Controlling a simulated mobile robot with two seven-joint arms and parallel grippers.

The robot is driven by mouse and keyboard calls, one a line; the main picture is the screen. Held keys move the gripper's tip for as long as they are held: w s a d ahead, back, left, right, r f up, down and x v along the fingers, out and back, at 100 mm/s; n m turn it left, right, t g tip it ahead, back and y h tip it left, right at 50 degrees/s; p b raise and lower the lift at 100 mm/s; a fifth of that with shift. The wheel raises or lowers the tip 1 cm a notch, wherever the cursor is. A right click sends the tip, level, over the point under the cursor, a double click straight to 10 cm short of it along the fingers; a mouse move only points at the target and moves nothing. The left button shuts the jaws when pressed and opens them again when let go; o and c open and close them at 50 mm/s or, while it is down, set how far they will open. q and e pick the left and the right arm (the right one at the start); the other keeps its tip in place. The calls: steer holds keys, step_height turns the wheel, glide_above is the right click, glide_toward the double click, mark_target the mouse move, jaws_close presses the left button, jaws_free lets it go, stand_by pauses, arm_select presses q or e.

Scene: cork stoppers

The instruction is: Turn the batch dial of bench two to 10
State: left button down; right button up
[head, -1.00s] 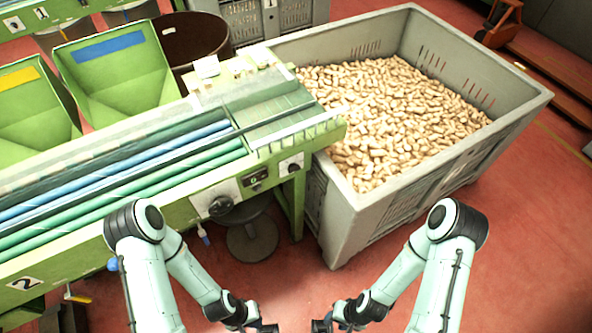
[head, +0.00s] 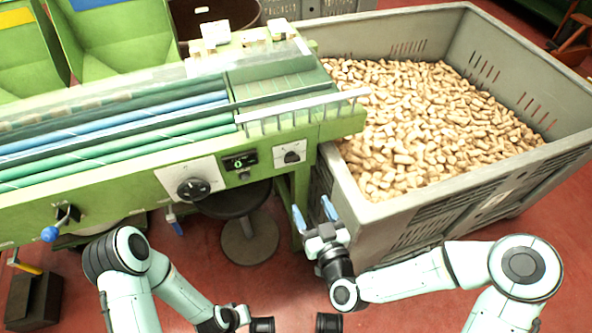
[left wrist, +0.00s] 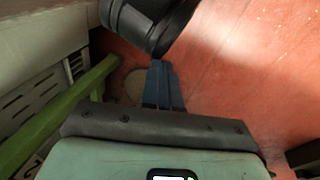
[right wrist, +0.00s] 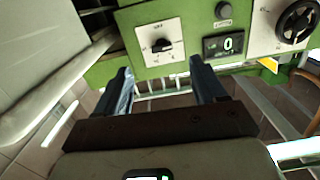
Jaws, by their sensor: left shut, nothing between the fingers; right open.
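The green bench (head: 120,190) has a control panel on its front. It carries a large black knob on a white plate (head: 191,188), a small display reading 0 (head: 240,162) and a smaller black dial on a white plate (head: 290,156). Their lettering is too small to read. My right gripper (head: 314,210) is open and empty, below the smaller dial and apart from it. In the right wrist view, the smaller dial (right wrist: 161,46) is just beyond the open fingertips (right wrist: 159,68), with the display and large knob to its right. My left gripper (left wrist: 162,85) is shut and empty, low over the floor.
A grey crate full of corks (head: 345,185) stands close to the right of the bench end and my right gripper. A dark round stool (head: 248,238) is under the bench. A blue-tipped lever (head: 50,234) sticks out at the left. Red floor lies in front.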

mark_target(293, 162)
arm_select(q)
steer(key=shift+t+y, duration=0.3)
steer(key=shift+t, duration=0.2)
steer(key=w+f, duration=0.1)
steer(key=w+a+f+b, duration=0.1)
steer(key=w+b, duration=0.1)
steer(key=shift+w+a+f, duration=0.35)
steer(key=shift+a+f, duration=0.05)
arm_select(e)
steer(key=shift+t, duration=0.5)
steer(key=x, duration=0.4)
steer(key=r+x, duration=0.1)
steer(key=x, duration=0.8)
steer(key=shift+w+a+r, duration=0.2)
steer(key=shift+w+r, duration=0.05)
steer(key=shift+w, duration=0.05)
steer(key=c, duration=1.1)
